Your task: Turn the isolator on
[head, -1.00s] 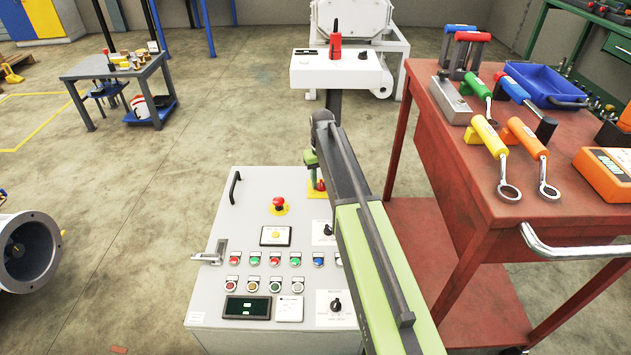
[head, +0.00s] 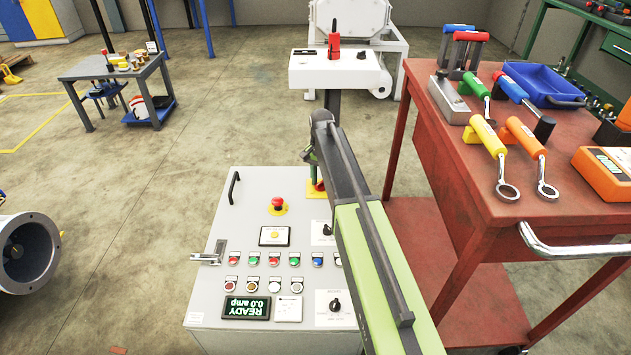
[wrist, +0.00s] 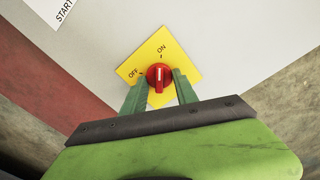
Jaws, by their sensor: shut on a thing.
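The isolator is a red rotary knob (wrist: 159,77) on a yellow plate (wrist: 155,48) marked OFF and ON. Its grip bar lies roughly in line with the ON mark in the wrist view. My gripper (wrist: 159,87) has its two green fingers on either side of the knob and is shut on it. The panel's display (head: 246,307) is lit and reads READY, 0.0 amp.
The grey control panel (head: 215,275) carries several buttons, selector knobs and a red emergency stop (head: 277,204). A red tool trolley (head: 480,165) stands close to the right of my arm. A white machine box (head: 335,70) stands behind.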

